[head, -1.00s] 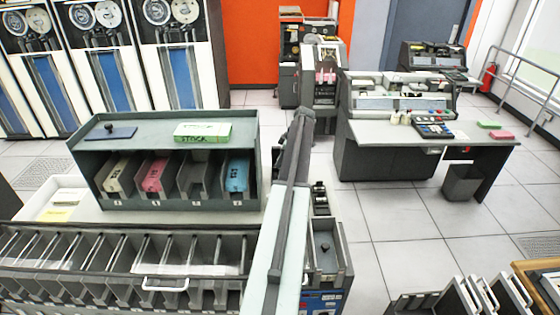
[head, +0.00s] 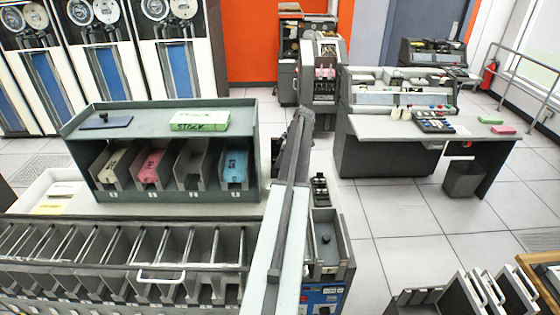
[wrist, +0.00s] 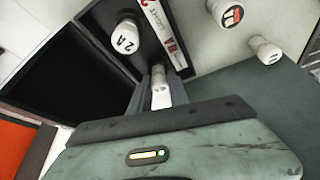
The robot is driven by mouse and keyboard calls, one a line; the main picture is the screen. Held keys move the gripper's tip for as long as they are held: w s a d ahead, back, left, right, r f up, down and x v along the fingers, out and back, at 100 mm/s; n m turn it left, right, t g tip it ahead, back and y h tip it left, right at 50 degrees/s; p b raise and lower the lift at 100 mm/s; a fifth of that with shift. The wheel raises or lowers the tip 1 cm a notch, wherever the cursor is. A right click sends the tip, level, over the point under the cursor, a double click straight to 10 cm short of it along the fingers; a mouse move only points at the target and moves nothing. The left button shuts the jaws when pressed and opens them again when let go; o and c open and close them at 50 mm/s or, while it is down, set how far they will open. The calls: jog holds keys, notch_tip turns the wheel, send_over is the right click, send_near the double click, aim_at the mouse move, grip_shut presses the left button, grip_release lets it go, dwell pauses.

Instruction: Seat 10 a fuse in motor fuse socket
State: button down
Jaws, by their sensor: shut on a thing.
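In the wrist view my gripper (wrist: 161,84) reaches up from the green wrist housing and is shut on a small white cylindrical fuse (wrist: 161,97). The label of the held fuse cannot be read. Beyond it, a white fuse marked "2 A" (wrist: 125,39) stands to the upper left. Two more white cylinders stand at the upper right: one with a dark and red label (wrist: 231,16), one with a small dark mark (wrist: 266,50). I cannot make out a motor fuse socket. In the head view my arm hides the gripper's tips and the fuse.
A dark box-like recess (wrist: 45,75) lies at the left of the wrist view, beside a red-lettered strip (wrist: 165,32). In the head view a green card shelf (head: 160,190) stands left of my arm and a grey desk (head: 400,130) stands right.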

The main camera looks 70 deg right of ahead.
jog(key=c, duration=1.2)
grip_release()
jog(key=shift+a+f, duration=0.1)
jog(key=shift+o, duration=0.2)
jog(key=shift+s, duration=0.1)
jog(key=p+v, duration=0.7)
jog(key=v, duration=0.1)
